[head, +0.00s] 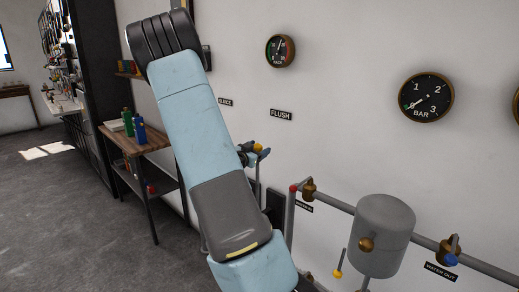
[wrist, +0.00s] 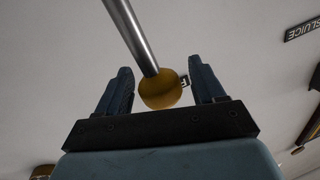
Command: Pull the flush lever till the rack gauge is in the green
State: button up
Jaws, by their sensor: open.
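The flush lever shows in the wrist view as a metal rod (wrist: 130,32) ending in a yellow ball knob (wrist: 161,89). My gripper (wrist: 162,88) is open, with one blue finger on each side of the knob and visible gaps to both. In the head view the knob (head: 257,147) shows small beside my gripper (head: 256,154), which my arm partly hides. The FLUSH label (head: 281,114) is on the wall above. The small round gauge (head: 280,51) above that label has coloured sectors on its rim; its needle is too small to read surely.
A larger BAR gauge (head: 426,97) hangs to the right. Below it are a grey tank (head: 384,232), a pipe (head: 484,267) with valves, and another rod with a yellow knob (head: 338,274). A wooden shelf table (head: 151,142) with bottles stands left. The floor (head: 60,210) at left is clear.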

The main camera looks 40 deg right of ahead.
jog(key=shift+x, duration=0.85)
grip_shut()
jog(key=shift+a, duration=0.2)
jog(key=shift+s+d, duration=0.1)
